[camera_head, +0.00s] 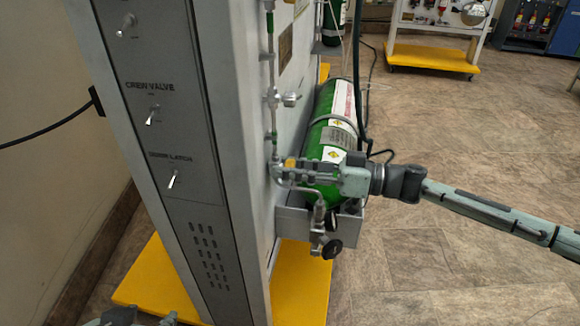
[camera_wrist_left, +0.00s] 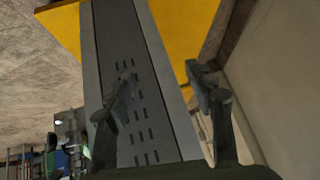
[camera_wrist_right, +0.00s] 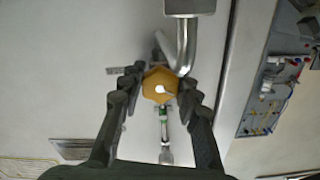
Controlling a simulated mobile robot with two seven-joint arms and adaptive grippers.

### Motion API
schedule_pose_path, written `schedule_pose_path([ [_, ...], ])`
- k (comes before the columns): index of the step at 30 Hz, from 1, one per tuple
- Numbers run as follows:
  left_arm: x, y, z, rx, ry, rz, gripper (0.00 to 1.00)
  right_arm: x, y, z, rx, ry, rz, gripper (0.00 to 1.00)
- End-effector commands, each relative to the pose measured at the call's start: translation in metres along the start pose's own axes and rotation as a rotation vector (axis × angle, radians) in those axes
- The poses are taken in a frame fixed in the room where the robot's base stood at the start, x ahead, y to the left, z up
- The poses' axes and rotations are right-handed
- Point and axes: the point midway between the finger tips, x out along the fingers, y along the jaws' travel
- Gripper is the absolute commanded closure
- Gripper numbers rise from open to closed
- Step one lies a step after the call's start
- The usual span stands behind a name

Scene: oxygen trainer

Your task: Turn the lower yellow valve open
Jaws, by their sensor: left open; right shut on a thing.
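The lower yellow valve (camera_wrist_right: 160,86) is a yellow, roughly hexagonal knob with a pale centre in the right wrist view. My right gripper (camera_wrist_right: 160,90) has one finger on each side of it and is shut on it. In the head view the right gripper (camera_head: 285,172) reaches in from the right to the pipework; only a small bit of the yellow valve (camera_head: 290,163) shows there. My left gripper (camera_wrist_left: 160,84) is open and empty before the cabinet's vented lower front. In the head view parts of it (camera_head: 145,318) show at the bottom edge.
The grey cabinet (camera_head: 190,205) with toggle switches stands on a yellow base (camera_head: 150,275).

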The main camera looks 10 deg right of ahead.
Motion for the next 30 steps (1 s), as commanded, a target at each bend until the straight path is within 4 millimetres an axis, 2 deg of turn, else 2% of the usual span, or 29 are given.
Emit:
schedule_pose_path([
  [9, -0.026, -0.039, 0.076, -0.019, -0.354, -0.082, 0.46, 0.0, -0.001, -0.003, -0.231, 0.001, 0.001, 0.97],
  [11, -0.023, -0.041, 0.085, -0.022, -0.391, -0.084, 0.46, 0.0, -0.001, -0.003, -0.311, 0.002, 0.001, 0.97],
  [16, -0.012, -0.04, 0.09, -0.023, -0.399, -0.079, 0.46, 0.0, -0.001, -0.001, -0.449, 0.002, -0.001, 0.97],
  [26, -0.01, -0.039, 0.09, -0.023, -0.397, -0.078, 0.46, 0.0, -0.001, 0.0, -0.47, 0.002, -0.001, 0.97],
  [27, -0.01, -0.039, 0.09, -0.023, -0.397, -0.078, 0.46, 0.0, -0.001, 0.0, -0.469, 0.002, -0.001, 0.64],
  [30, -0.01, -0.039, 0.09, -0.022, -0.397, -0.078, 0.46, 0.0, -0.001, 0.0, -0.469, 0.002, -0.001, 0.52],
])
